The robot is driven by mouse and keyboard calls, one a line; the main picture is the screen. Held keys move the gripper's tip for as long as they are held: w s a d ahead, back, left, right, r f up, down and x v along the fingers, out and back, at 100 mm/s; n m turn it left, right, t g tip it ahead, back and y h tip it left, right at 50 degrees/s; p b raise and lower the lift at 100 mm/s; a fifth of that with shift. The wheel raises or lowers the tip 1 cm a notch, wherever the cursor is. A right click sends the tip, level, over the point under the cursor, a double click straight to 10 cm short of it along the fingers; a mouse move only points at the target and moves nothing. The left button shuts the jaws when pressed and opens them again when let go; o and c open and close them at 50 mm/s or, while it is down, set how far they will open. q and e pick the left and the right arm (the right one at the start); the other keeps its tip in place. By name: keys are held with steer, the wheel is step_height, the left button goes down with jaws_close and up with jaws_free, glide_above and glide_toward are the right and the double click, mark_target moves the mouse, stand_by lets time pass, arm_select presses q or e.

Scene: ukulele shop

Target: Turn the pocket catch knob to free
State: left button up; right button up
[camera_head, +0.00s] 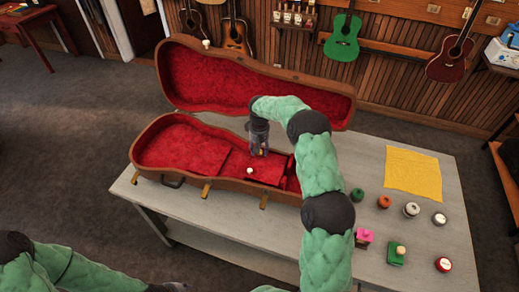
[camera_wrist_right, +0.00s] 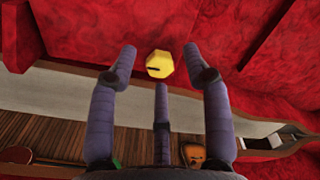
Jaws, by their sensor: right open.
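The yellow faceted catch knob (camera_wrist_right: 160,64) with a short dark mark shows in the right wrist view against the red lining. My right gripper (camera_wrist_right: 160,50) is open, with fingertips left and right of the knob and a third finger below it, all apart from it in the picture. In the head view my right gripper (camera_head: 259,150) points down into the open case (camera_head: 196,187), over the red pocket lid (camera_head: 267,172), and mostly hides the catch knob. A cream knob (camera_head: 250,170) sits on the lid. My left gripper (camera_head: 168,287) is barely in view at the bottom edge.
The case's raised lid (camera_head: 240,82) stands behind my right arm. On the grey table (camera_head: 420,225) to the right are a yellow cloth (camera_head: 412,174), a green block (camera_head: 396,257), a pink item (camera_head: 364,236) and several small round pieces.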

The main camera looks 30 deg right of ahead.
steer(key=shift+f, duration=0.15)
steer(key=shift+c, duration=0.2)
jaws_close()
